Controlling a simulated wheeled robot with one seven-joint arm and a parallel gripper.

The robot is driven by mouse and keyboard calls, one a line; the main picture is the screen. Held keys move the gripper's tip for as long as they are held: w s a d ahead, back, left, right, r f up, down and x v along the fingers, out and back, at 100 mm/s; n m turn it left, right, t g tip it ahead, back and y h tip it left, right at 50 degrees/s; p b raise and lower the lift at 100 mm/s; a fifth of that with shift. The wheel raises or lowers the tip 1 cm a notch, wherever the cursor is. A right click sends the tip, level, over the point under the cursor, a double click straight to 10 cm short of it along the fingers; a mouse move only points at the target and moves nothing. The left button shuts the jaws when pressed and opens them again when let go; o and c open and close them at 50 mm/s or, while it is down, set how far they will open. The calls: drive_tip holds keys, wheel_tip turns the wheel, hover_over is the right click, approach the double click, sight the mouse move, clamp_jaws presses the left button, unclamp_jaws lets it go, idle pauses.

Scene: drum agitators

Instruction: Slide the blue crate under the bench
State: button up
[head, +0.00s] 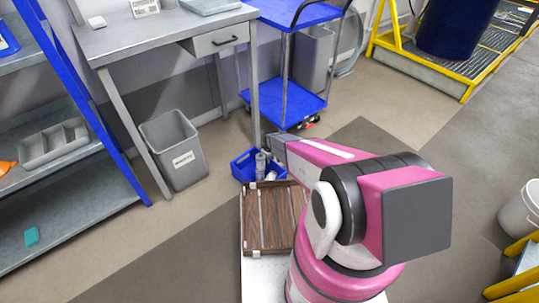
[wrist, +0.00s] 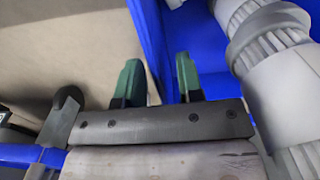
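The blue crate (head: 243,169) sits on the floor in front of the grey bench (head: 150,38), near its right front leg. It holds grey bottle-like items, and a grey ribbed piece shows large in the wrist view. My gripper (wrist: 160,82) is at the crate, with its tips hidden behind my arm in the head view. In the wrist view its two green-tipped fingers are apart, one on each side of the blue crate wall (wrist: 148,35). I cannot tell whether they touch it.
A grey bin (head: 175,150) stands under the bench at the left. Floor beneath the bench right of the bin is clear. A blue cart (head: 285,105) stands right of the bench, and a blue-framed shelf (head: 75,100) stands left.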

drive_tip(key=shift+f, duration=1)
clamp_jaws()
